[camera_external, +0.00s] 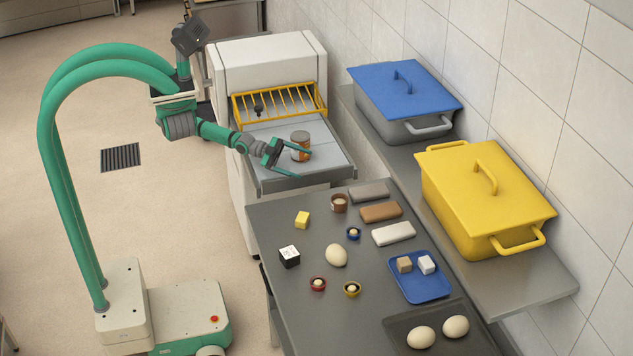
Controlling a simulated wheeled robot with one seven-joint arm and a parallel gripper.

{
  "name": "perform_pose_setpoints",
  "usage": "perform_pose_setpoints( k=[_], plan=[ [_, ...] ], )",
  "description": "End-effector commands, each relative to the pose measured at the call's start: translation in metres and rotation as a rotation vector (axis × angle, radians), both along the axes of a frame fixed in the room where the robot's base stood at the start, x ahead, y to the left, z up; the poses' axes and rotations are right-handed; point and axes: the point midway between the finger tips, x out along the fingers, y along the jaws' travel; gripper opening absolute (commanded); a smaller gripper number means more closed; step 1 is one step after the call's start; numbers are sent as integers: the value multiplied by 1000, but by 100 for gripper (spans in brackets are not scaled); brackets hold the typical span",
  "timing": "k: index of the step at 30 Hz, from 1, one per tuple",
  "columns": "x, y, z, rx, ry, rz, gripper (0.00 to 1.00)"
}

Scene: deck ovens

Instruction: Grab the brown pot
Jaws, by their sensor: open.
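The brown pot (339,203) is a small round reddish-brown vessel with a paler inside. It stands upright on the grey table, near the table's far end by the oven. My gripper (304,165) is open over the lowered oven door, up and to the left of the pot in the picture. Its fingers point right, and nothing is clearly held between them. A grey-topped can with an orange label (301,138) stands just behind the upper finger, which partly covers it. I cannot tell whether they touch.
Blue-lidded (405,90) and yellow (480,190) boxes stand on the right shelf.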

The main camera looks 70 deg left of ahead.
Motion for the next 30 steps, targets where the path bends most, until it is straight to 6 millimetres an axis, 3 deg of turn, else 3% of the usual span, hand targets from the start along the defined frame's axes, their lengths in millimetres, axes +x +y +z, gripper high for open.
perform_pose_setpoints(
  k=[9, 15, 21, 30],
  plan=[
    [58, -85, 3, -187, 358, -103, 76],
    [72, -130, -11, -161, 560, -137, 76],
    [74, -148, -22, -110, 658, -146, 76],
    [88, -179, -37, -102, 674, -149, 76]
  ],
)
